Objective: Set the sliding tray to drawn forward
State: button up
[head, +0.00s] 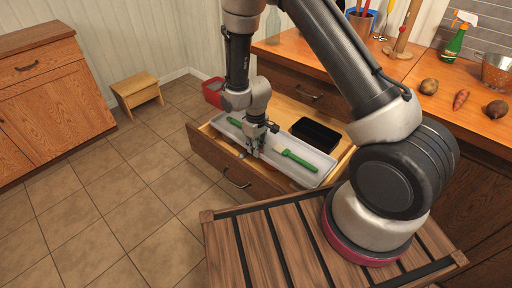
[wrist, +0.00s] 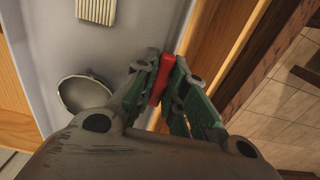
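The sliding tray (head: 318,161) is a long light-grey tray lying inside the open wooden drawer (head: 208,150), near the drawer's front side. Green-handled utensils (head: 299,160) lie in it. In the wrist view the grey tray floor (wrist: 45,30) fills the left, with a round metal utensil head (wrist: 85,92) and a pale ribbed piece (wrist: 97,10). My gripper (head: 254,153) is down at the tray's front edge. In the wrist view its fingers (wrist: 163,75) are closed around a red tab (wrist: 162,78) at that edge. How the tab joins the tray is hidden.
A black box (head: 315,134) sits behind the tray in the drawer. A red bin (head: 212,92) and a wooden stool (head: 137,91) stand on the tiled floor. The counter above holds vegetables, a spray bottle (head: 456,42) and a colander (head: 497,72). Floor before the drawer is clear.

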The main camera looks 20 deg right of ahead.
jog(key=o, duration=0.3)
jog(key=shift+o, duration=0.2)
notch_tip(320, 180, up, 12)
dwell(0.3)
jog(key=shift+f, duration=0.1)
